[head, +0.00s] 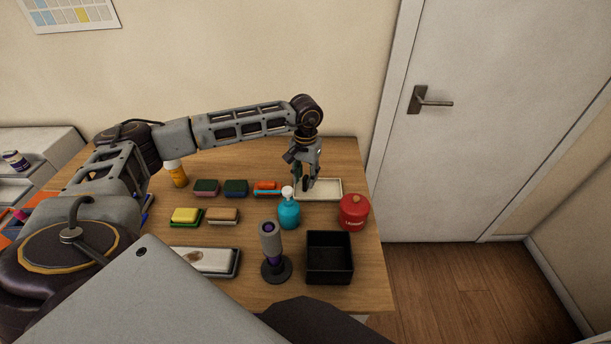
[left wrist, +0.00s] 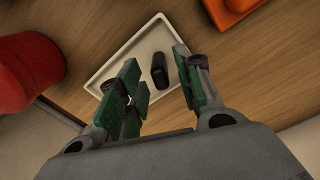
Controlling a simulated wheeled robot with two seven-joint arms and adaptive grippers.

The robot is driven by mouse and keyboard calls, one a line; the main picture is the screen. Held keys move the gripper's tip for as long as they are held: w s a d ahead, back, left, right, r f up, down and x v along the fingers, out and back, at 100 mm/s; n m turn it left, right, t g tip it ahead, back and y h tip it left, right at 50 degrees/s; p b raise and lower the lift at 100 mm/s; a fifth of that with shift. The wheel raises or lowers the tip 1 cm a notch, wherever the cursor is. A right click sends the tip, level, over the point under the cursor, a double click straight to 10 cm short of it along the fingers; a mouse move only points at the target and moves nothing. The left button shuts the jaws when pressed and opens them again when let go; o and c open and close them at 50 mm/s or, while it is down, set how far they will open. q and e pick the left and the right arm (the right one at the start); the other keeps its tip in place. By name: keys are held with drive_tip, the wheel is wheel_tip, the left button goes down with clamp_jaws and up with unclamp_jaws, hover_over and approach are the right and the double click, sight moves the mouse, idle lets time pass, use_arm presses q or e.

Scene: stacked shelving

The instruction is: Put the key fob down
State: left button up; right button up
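The key fob (left wrist: 159,72) is small and black and lies in the shallow cream tray (left wrist: 108,72) in the left wrist view. The tray also shows in the head view (head: 333,188), at the back right of the table. My left gripper (head: 306,181) points down over the tray's left part. In the left wrist view its green-padded fingers (left wrist: 157,78) are spread, with the fob visible between and beyond the tips, apart from both. In the head view the fob cannot be made out behind the fingers. My right gripper is not in view.
A teal pump bottle (head: 289,211) stands just in front of the tray, and a red canister (head: 354,212) stands at its front right. A black open box (head: 329,258) and a purple-grey upright item (head: 271,250) are nearer. Several sponges (head: 236,188) lie to the left.

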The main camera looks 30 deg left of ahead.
sight(305, 176)
use_arm(q)
drive_tip(key=shift+r, duration=0.1)
wheel_tip(305, 176, up, 12)
drive_tip(key=shift+b, duration=0.4)
idle(0.3)
idle(0.5)
